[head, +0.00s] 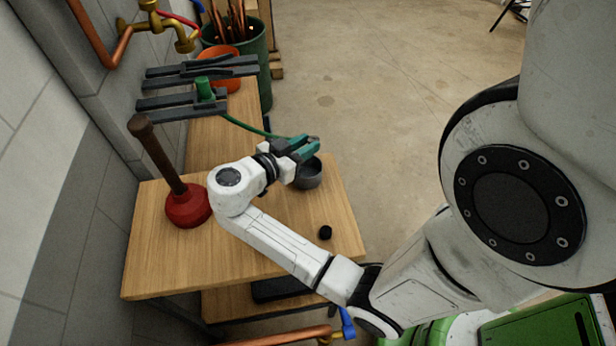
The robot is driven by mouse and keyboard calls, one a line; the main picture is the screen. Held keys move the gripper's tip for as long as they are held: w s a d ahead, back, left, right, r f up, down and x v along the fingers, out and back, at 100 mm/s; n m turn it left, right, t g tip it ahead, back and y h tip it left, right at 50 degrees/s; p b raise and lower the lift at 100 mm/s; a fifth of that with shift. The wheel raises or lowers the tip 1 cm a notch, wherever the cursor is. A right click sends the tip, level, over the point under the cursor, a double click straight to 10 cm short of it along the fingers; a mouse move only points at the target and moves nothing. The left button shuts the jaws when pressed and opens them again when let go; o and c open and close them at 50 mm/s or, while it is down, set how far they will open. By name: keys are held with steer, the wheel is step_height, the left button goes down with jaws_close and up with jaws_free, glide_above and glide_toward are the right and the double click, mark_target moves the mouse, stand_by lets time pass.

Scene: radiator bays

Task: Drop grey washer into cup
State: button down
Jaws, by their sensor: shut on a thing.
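My gripper (306,147), with teal fingers, is above the far right part of the wooden table. It is shut on the grey washer (314,139), of which only a small grey bit shows at the fingertips. The dark grey cup (310,178) stands upright on the table just below the gripper. The fingers and wrist hide part of its rim and opening. The washer appears above the cup's far rim, but I cannot tell whether it is right over the opening.
A plunger with a red rubber base (187,207) stands at the table's left. A small black round piece (325,232) lies near the front right. Behind are a dark rack (190,105), an orange bucket (221,72) and a green bin (262,75). The table's middle (270,215) is partly clear.

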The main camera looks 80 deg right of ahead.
steer(key=shift+f, duration=0.35)
steer(key=c, duration=0.8)
jaws_free()
steer(key=p+v, duration=0.9)
steer(key=v, duration=0.1)
steer(key=shift+w+a+r, duration=0.2)
steer(key=shift+w+r, duration=0.05)
steer(key=shift+a+f+p, duration=0.1)
steer(key=shift+a+p, duration=0.05)
steer(key=shift+p, duration=0.5)
